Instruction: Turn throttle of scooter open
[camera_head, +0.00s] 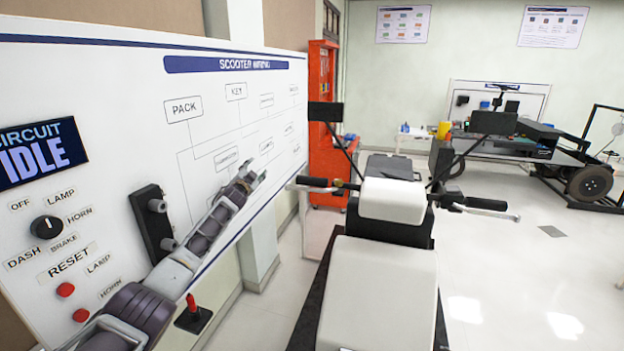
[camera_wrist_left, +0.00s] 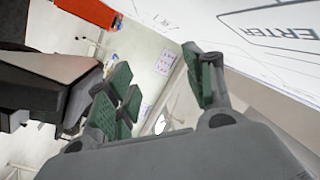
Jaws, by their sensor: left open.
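The scooter (camera_head: 380,290) stands in the middle of the head view, with white seat panels and handlebars towards its far end. Its right handlebar grip (camera_head: 486,204), the throttle side, is black with a silver lever beside it. The left handlebar grip (camera_head: 312,182) is also black with a lever. My left gripper (camera_head: 256,174) is in front of the white wiring board, left of the left handlebar grip and apart from it. In the left wrist view my left gripper (camera_wrist_left: 160,88) is open, its green pads apart with nothing between them. My right gripper is not in view.
The wiring board (camera_head: 110,120) fills the left side, with an "IDLE" display (camera_head: 40,152), a knob and red buttons. Mirrors (camera_head: 325,111) rise above the handlebars. A red cabinet (camera_head: 326,150) stands behind. A chassis rig (camera_head: 540,150) is at the back right. The floor right of the scooter is clear.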

